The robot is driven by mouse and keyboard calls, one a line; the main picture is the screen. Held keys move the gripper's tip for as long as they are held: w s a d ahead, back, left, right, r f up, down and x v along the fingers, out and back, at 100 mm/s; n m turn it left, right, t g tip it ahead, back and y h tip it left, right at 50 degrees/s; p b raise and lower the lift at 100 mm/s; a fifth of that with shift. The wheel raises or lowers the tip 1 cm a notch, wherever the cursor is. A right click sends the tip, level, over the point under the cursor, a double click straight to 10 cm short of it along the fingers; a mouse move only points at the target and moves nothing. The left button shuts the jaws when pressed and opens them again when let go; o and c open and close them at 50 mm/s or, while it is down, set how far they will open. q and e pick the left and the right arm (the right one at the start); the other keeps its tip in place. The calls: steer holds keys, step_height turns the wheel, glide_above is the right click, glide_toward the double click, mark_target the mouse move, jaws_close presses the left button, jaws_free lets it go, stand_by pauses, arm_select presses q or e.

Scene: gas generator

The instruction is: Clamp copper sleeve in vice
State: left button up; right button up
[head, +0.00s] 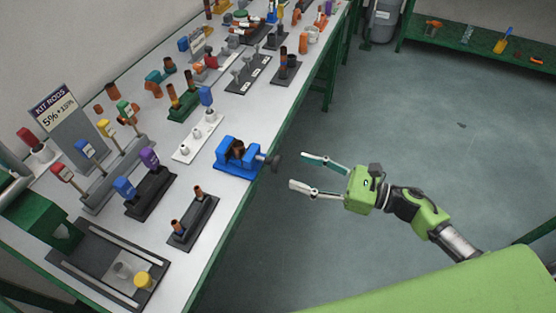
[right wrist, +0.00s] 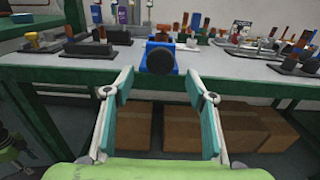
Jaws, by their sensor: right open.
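A blue vice (head: 238,160) stands at the near edge of the white bench. A brown copper-coloured sleeve (head: 237,150) sits between its jaws; I cannot tell whether they press on it. The vice's dark handle knob (head: 272,162) sticks out past the bench edge and faces my right wrist camera as a round black end (right wrist: 159,59). My right gripper (head: 313,172) is open and empty, off the bench edge, with its fingers pointing at the knob but apart from it. In the right wrist view its fingers (right wrist: 156,90) lie either side of and below the knob. My left gripper is not seen.
A black holder with short copper pieces (head: 193,222) stands left of the vice. A white holder (head: 196,140) and a green holder (head: 184,104) stand behind it. Cardboard boxes (right wrist: 190,126) lie under the bench. The floor (head: 420,130) around my right arm is clear.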

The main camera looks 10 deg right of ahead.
mark_target(280, 164)
steer(key=p+x, duration=0.1)
steer(key=x, duration=0.5)
steer(key=shift+w+a+r, duration=0.1)
steer(key=shift+w, duration=0.05)
steer(key=shift+w+a, duration=0.35)
steer(key=shift+a, duration=0.2)
steer(key=c, duration=1.1)
